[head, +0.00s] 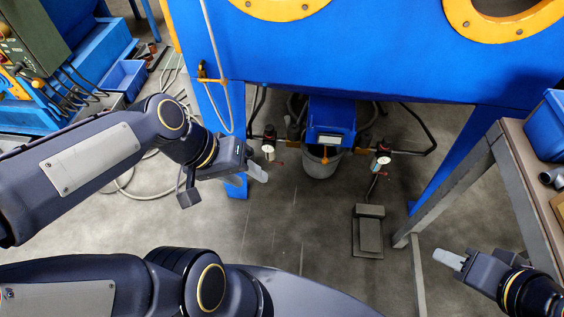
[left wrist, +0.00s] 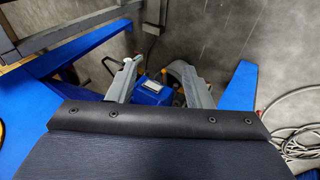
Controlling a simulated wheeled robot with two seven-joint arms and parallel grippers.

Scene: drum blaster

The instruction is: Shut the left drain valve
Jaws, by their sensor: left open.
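Two small valve assemblies with round white gauges and red parts hang under the blue cabinet. The left drain valve (head: 268,146) is left of the blue box in the head view; a matching valve (head: 381,156) is to the right. My left gripper (head: 224,184) is open and empty, left of and apart from the left valve. In the left wrist view its two fingers (left wrist: 160,80) stand apart, with the blue box seen beyond them. The left valve cannot be made out clearly there. My right gripper (head: 452,260) is at the lower right, far from both valves; its jaw gap does not show.
The blue cabinet (head: 330,70) overhangs the valves, with a blue leg (head: 222,125) close by my left gripper. A blue box (head: 331,122) and grey bucket (head: 320,163) stand between the valves. A foot pedal (head: 369,233) is on the floor. A workbench (head: 518,165) stands right.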

